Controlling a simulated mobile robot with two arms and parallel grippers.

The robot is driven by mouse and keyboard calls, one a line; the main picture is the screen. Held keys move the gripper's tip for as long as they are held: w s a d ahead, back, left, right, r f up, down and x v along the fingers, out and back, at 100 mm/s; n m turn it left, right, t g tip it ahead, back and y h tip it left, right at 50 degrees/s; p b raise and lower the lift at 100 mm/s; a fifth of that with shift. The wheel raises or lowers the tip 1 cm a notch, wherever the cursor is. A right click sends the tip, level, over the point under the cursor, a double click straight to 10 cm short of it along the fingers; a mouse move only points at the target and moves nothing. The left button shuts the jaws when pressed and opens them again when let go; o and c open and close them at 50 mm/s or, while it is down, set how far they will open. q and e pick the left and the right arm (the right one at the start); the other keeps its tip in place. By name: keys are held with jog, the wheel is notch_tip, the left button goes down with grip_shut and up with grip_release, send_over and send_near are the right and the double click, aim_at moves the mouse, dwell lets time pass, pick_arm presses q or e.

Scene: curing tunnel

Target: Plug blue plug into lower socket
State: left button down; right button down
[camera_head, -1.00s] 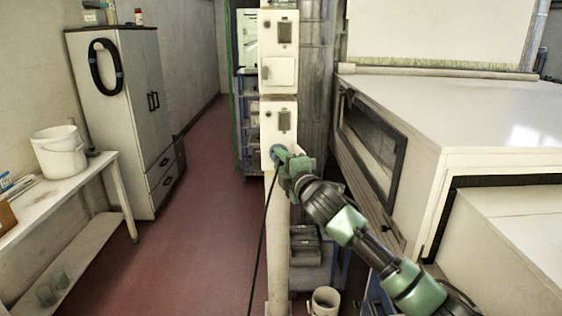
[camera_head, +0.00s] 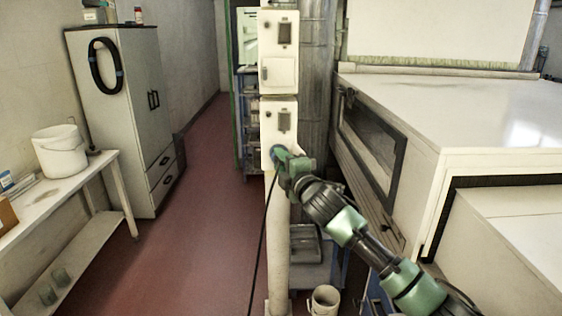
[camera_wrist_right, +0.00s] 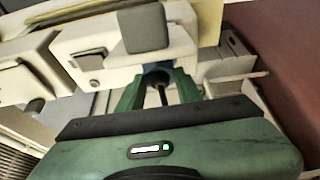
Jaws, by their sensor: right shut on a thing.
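My right gripper (camera_head: 282,158) is shut on the blue plug (camera_head: 276,151) at the bottom of the lower cream socket box (camera_head: 281,119) on the post. In the right wrist view, the blue plug (camera_wrist_right: 156,69) shows between the two green fingers (camera_wrist_right: 160,88), close against the pale box. A dark cable hangs from the plug toward the floor. The gripper hides most of the plug, so I cannot tell whether it is seated in the socket. A second, upper socket box (camera_head: 279,52) sits above the lower one. My left gripper is not in view.
A large white machine (camera_head: 460,110) with a dark-framed window stands to the right of my arm. A small bucket (camera_head: 324,300) is on the floor by the post. A cabinet (camera_head: 120,120) and a bench (camera_head: 75,180) line the left wall. The red floor aisle between is clear.

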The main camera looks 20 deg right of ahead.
jog(key=shift+w+d, duration=0.15)
jog(key=shift+w, duration=0.35)
dwell(0.3)
jog(key=c, duration=0.9)
grip_release()
jog(key=s, duration=0.2)
jog(key=s+b, duration=0.1)
jog(key=s, duration=0.2)
jog(key=s+d, duration=0.1)
jog(key=s, duration=0.1)
jog(key=shift+s+b, duration=0.35)
jog(key=shift+b, duration=0.05)
